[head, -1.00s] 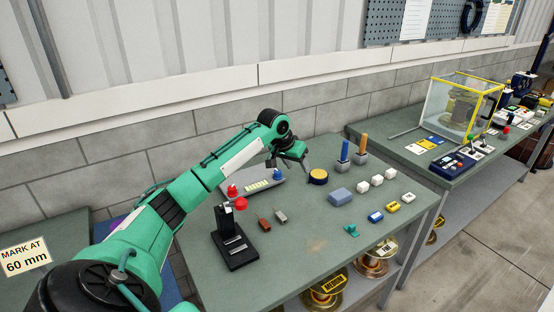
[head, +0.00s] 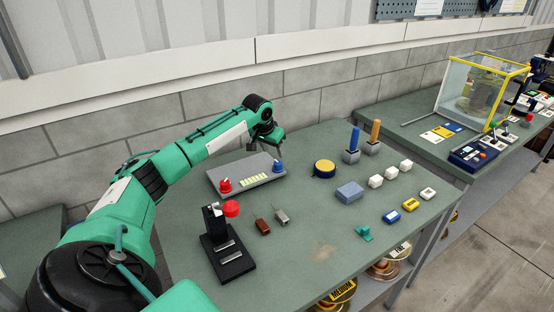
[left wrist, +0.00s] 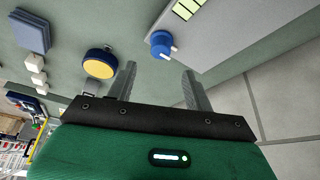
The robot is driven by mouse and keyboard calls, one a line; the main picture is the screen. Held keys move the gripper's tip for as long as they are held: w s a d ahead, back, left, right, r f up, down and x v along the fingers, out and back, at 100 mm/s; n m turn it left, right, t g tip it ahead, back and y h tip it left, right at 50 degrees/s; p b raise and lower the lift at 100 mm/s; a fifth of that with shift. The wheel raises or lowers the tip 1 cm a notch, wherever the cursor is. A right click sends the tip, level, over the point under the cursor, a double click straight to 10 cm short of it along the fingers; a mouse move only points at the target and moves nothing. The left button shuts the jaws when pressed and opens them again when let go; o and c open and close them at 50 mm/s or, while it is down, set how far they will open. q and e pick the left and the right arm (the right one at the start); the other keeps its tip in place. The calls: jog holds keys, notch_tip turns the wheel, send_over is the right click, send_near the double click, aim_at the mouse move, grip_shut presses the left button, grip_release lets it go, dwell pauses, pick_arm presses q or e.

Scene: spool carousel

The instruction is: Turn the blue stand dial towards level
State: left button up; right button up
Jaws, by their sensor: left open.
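The blue dial (head: 278,166) sits at the right end of a grey sloped panel (head: 228,172), with a red dial (head: 225,185) at the other end and a row of pale yellow-green segments between. In the left wrist view the blue dial (left wrist: 160,42) shows a white mark on its side. My left gripper (head: 267,147) is behind and slightly left of the blue dial in the head view. In the wrist view its two fingers (left wrist: 158,72) are apart and empty, with the dial just beyond the fingertips, not touched. My right gripper is not in view.
A round yellow-topped button (head: 324,168), blue and orange handles (head: 375,136), a blue-grey block (head: 349,192) and white blocks stand to the right. A black stand with a red knob (head: 231,208) is in front. The wall is close behind.

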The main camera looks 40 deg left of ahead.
aim_at(278, 163)
pick_arm(q)
jog(key=p+x, duration=0.1)
jog(key=x, duration=0.7)
jog(key=shift+a, duration=0.1)
jog(key=shift+c, duration=0.2)
jog(key=shift+r, duration=0.1)
jog(key=c, duration=0.9)
